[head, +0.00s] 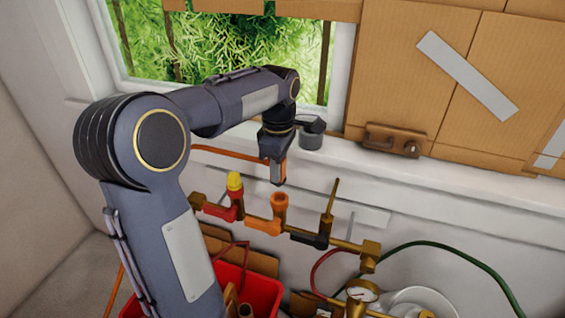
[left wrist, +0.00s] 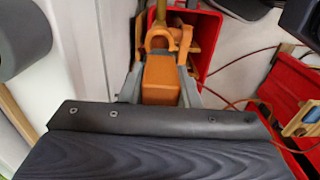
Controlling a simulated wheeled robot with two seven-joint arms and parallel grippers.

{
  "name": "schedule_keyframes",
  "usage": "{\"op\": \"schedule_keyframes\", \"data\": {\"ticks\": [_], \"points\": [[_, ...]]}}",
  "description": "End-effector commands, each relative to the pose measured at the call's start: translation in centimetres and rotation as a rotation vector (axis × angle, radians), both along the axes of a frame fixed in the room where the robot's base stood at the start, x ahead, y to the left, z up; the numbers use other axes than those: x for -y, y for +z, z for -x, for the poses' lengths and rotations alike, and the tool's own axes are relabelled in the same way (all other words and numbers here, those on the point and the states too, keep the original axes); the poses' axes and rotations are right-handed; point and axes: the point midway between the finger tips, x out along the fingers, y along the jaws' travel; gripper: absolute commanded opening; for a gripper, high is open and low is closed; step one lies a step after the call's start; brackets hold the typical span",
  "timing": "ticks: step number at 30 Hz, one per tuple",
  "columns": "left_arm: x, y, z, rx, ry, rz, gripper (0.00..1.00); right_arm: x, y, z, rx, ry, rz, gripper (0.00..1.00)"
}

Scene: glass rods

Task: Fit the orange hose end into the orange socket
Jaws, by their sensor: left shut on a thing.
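My left gripper (head: 278,180) is shut on the orange hose end (head: 284,165), mostly hidden by the fingers in the head view. The hose end also shows as an orange block (left wrist: 160,82) between the fingers in the left wrist view. The orange socket (head: 279,202) is an upright cup on a brass pipe. In the head view the gripper is just above it, with a small gap. In the left wrist view orange parts (left wrist: 178,38) show beyond the block; I cannot tell exactly how they line up. My right gripper is out of view.
A red fitting with a yellow cap (head: 235,184) stands left of the socket, and a black fitting with a brass rod (head: 329,213) stands right. A pressure gauge (head: 361,293), a green hose (head: 440,245) and a red crate (head: 262,294) lie lower. A sill with a dark grey cup (head: 311,140) is behind.

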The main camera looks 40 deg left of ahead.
Motion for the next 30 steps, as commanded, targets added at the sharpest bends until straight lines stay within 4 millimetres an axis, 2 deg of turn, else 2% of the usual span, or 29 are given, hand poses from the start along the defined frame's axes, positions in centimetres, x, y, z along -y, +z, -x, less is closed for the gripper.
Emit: {"op": "schedule_keyframes", "data": {"ticks": [13, 30], "points": [[0.0, -4.7, 0.0, 0.001, -0.001, 0.0, 0.01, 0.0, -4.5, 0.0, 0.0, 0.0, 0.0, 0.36], [0.0, -5.1, 0.0, 0.001, -0.001, 0.0, 0.01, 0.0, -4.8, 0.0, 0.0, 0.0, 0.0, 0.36]]}}
